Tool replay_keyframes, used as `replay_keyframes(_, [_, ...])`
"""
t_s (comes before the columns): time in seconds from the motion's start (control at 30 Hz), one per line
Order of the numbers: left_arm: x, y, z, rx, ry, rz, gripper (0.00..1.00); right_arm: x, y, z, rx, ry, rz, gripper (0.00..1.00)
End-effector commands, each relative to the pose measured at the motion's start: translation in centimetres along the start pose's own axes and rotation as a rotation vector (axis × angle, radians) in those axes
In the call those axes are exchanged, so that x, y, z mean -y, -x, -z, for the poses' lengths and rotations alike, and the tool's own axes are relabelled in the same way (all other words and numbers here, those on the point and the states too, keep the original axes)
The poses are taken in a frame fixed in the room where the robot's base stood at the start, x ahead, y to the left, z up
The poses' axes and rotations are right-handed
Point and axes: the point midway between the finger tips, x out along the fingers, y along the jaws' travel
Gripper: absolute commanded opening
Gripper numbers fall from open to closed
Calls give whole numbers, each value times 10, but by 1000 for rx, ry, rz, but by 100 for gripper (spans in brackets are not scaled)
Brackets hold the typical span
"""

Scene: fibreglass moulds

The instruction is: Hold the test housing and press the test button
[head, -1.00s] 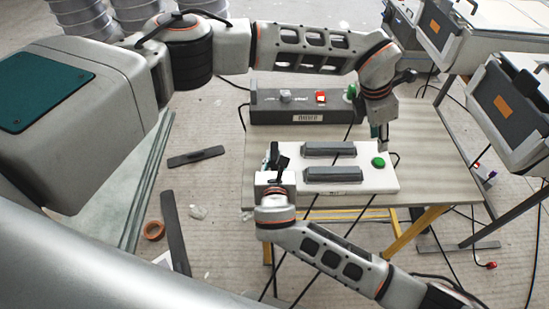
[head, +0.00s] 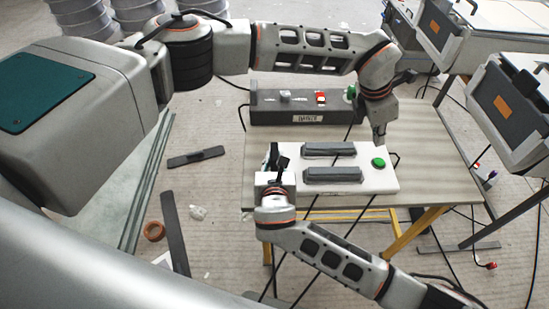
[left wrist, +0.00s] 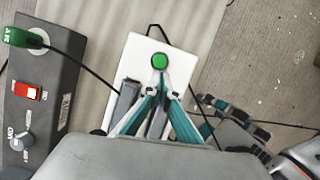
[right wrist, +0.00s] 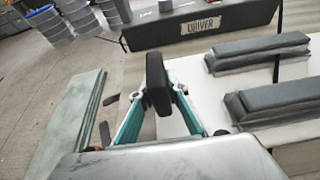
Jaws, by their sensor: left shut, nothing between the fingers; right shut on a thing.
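The test housing (head: 345,185) is a white box on the table with two dark grey raised bars. Its round green test button (head: 378,163) is near the right end; it also shows in the left wrist view (left wrist: 160,62). My left gripper (head: 380,143) is shut and empty, pointing down close over the button. In the left wrist view its fingertips (left wrist: 160,77) meet beside the button's edge; I cannot tell whether they touch it. My right gripper (right wrist: 160,90) is shut on a dark upright handle (right wrist: 157,75) at the housing's left end.
A dark grey control box (head: 300,107) with a red switch (head: 320,97) and a green part stands behind the housing on the table (head: 430,150). Black cables run across the table. Grey cases (head: 508,110) stand at the right.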

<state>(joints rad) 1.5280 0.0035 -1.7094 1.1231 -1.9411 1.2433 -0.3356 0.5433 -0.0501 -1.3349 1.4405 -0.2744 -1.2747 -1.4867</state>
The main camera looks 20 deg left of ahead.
Motion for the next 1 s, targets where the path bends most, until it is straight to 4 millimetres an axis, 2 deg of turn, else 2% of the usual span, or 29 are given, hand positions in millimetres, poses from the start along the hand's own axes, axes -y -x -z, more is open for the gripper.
replay_keyframes(0.67, [2,-3,-1,18,34,3,0,0,0,1,-1,0,0,0])
replay_keyframes(0.77, [5,-8,-4,57,110,10,0,0,0,1,-1,0,0,0])
replay_keyframes(1.0, [9,-16,-18,227,430,50,0,0,0,1,-1,0,0,0])
